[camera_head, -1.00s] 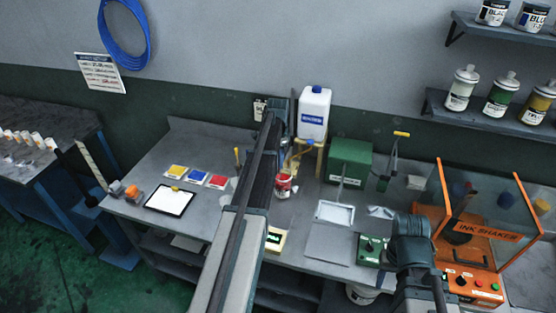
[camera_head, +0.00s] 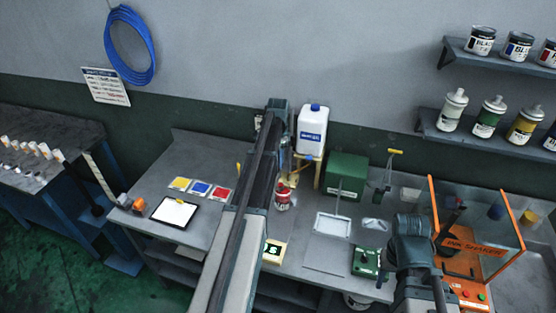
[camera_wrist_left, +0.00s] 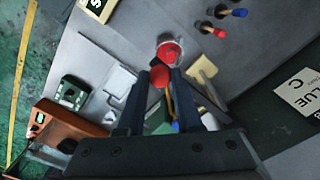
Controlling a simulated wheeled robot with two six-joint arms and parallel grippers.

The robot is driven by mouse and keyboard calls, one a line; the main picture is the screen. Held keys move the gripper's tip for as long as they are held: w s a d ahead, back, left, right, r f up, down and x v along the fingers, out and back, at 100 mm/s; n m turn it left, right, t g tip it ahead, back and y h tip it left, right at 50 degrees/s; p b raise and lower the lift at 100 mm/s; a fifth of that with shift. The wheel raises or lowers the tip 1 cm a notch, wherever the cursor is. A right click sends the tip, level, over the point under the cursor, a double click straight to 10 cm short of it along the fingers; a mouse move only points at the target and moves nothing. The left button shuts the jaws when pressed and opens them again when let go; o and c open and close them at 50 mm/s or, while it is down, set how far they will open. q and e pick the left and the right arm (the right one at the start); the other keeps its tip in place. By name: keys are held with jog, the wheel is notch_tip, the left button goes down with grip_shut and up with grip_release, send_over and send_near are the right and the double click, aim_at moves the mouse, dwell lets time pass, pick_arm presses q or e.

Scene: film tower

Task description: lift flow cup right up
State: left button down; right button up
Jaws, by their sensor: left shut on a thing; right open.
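My left gripper (camera_wrist_left: 160,80) is shut on a small round red-topped thing, which I take to be the flow cup (camera_wrist_left: 159,76). The cup is mostly hidden by the fingers. An open can with red inside (camera_wrist_left: 170,51) is close by the fingertips in the left wrist view. In the head view this red-and-white can (camera_head: 283,201) stands on the bench, below the end of my left arm; I cannot tell whether cup and can touch. My right arm is at the right of the head view, but its fingers are not visible.
A white jug (camera_head: 312,132) on a stand and a green box (camera_head: 346,175) stand behind the can. A small display unit (camera_head: 273,251) is in front. An orange ink shaker (camera_head: 480,245) stands to the right. A tablet (camera_head: 176,212) and colour cards lie left.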

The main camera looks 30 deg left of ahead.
pick_arm(q)
notch_tip(320, 180, up, 4)
jog(key=shift+f+p, duration=0.1)
jog(key=shift+p, duration=1.15)
jog(key=shift+f, duration=0.15)
pick_arm(e)
notch_tip(320, 180, up, 3)
jog(key=shift+r, duration=0.2)
pick_arm(q)
jog(key=c, duration=0.6)
grip_release()
